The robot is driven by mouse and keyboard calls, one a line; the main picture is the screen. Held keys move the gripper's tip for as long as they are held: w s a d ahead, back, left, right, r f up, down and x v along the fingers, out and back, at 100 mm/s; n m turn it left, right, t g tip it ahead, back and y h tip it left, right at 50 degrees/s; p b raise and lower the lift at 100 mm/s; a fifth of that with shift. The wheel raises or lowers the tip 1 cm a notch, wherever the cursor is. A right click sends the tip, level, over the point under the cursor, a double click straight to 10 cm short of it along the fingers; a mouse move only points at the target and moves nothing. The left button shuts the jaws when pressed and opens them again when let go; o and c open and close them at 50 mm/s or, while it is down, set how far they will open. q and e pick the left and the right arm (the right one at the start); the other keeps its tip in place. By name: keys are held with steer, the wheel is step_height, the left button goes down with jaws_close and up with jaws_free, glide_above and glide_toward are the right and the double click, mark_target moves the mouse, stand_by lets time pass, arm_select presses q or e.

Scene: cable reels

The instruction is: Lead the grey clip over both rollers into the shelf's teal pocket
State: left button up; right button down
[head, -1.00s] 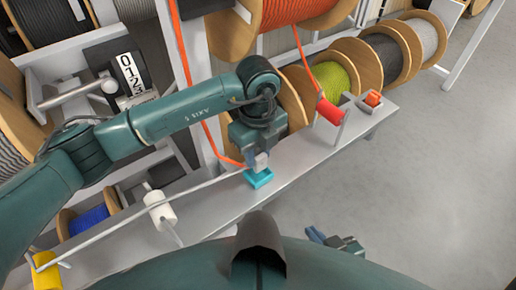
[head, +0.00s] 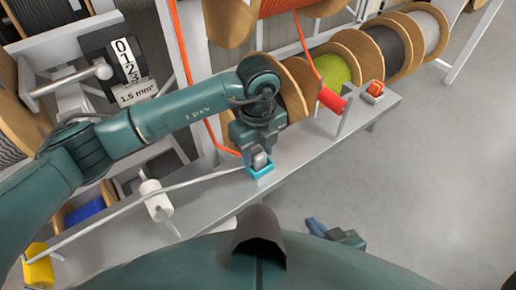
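The grey clip (head: 260,161) is at the end of a grey cable, at the teal pocket (head: 262,173) on the shelf. Its lower part appears to sit within the pocket's rim; how deep is hidden. My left gripper (head: 259,151) is directly above, its fingers closed around the clip. The cable runs left from the clip, along the white roller (head: 155,199) and on to the yellow roller (head: 38,270). Exact contact with each roller is hard to tell. My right gripper (head: 335,234) hangs low, right of centre, away from the shelf; its finger gap is unclear.
On the shelf (head: 215,199), a red roller (head: 331,100) with an orange cable and an orange clip (head: 374,89) in a grey holder stand to the right. Cable reels (head: 383,55) line the back. Open floor (head: 440,190) lies right.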

arm_select(q)
steer(key=shift+o, duration=1.2)
steer(key=shift+r, duration=0.15)
step_height(320, 180, up, 13)
steer(key=shift+b, duration=0.3)
